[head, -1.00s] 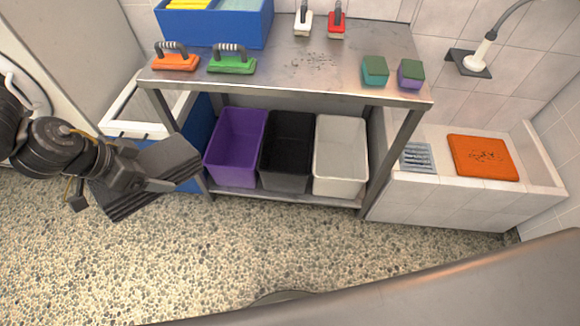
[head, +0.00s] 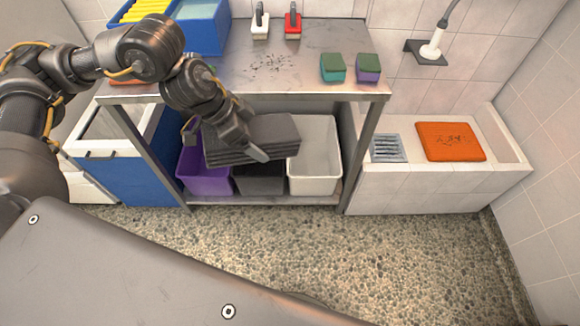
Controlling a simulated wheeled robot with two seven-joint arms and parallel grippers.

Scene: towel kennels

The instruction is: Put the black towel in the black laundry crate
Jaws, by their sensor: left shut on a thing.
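In the head view my left gripper (head: 252,150) is shut on the folded black towel (head: 275,134). The towel is a thick dark stack held roughly level in front of the table's lower shelf. In the picture it covers the upper part of the black laundry crate (head: 260,180) and parts of the purple and white crates beside it. The black crate stands between those two. Its opening is hidden, and I cannot tell the gap between towel and crate. My right gripper is not in view.
The purple crate (head: 203,176) and white crate (head: 315,172) flank the black one on the lower shelf. The metal tabletop (head: 300,65) overhangs them. A blue bin (head: 150,165) stands at left. A tiled basin with an orange mat (head: 450,141) is at right. The pebbled floor (head: 310,245) is clear.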

